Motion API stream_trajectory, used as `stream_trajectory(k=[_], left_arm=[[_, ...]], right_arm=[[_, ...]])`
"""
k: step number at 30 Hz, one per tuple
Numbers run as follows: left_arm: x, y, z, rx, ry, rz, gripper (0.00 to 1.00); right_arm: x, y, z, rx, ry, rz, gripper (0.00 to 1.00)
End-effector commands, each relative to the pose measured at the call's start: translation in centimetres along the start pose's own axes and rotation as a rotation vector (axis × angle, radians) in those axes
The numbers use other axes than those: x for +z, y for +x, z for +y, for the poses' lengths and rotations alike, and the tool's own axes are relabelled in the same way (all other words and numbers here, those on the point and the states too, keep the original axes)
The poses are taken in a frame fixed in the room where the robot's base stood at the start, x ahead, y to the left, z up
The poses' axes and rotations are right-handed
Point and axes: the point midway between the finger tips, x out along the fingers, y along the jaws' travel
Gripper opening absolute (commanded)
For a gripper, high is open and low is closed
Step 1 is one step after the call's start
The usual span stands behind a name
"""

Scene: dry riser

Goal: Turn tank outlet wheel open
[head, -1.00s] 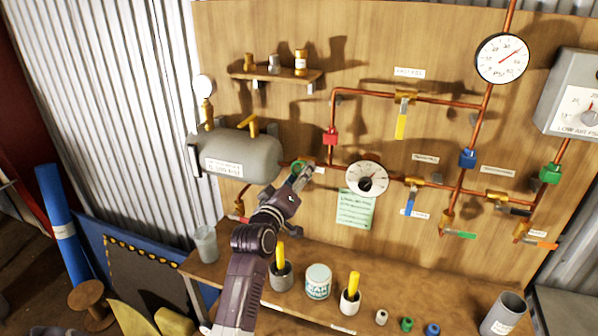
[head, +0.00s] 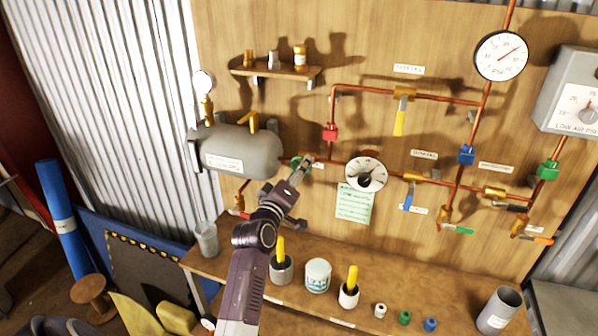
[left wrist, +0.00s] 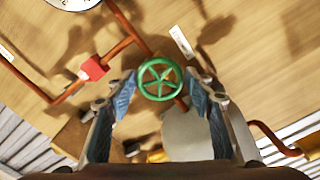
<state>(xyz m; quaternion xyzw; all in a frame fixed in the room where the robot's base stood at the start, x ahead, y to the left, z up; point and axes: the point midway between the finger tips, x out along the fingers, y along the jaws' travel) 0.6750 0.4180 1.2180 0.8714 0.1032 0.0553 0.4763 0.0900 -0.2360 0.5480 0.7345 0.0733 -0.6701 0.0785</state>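The tank outlet wheel is a small green spoked handwheel (left wrist: 160,79) on the copper pipe just right of the grey tank (head: 238,152). In the head view the wheel (head: 297,162) is partly hidden by my left gripper (head: 303,168), whose fingers reach up to it. In the left wrist view my left gripper's (left wrist: 166,95) two blue-padded fingers stand apart, one on each side of the wheel. A gap shows between the wheel and the right finger; the left finger is close to the rim, and I cannot tell whether it touches. My right gripper is not in view.
A white dial (head: 366,174) and a red fitting (head: 330,133) sit on the pipes right of the wheel. A bench (head: 240,262) below holds cups and a tin (head: 318,275). A small shelf (head: 275,73) is above the tank.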

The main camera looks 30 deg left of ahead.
Motion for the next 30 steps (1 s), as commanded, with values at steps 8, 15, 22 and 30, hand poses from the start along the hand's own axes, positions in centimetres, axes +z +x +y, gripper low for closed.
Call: stream_trajectory(k=[8,15,22,30], left_arm=[[0.0,0.0,0.0,0.0,0.002,0.0,0.64],[0.0,-0.6,-0.1,0.0,0.003,0.001,0.64],[0.1,-4.6,-0.2,-0.003,0.003,0.0,0.64],[0.1,-9.9,-0.1,-0.002,0.003,-0.001,0.64]], right_arm=[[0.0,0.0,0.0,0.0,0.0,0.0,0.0],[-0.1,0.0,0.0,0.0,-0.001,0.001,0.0],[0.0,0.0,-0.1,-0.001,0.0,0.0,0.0],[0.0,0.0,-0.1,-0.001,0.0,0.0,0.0]])
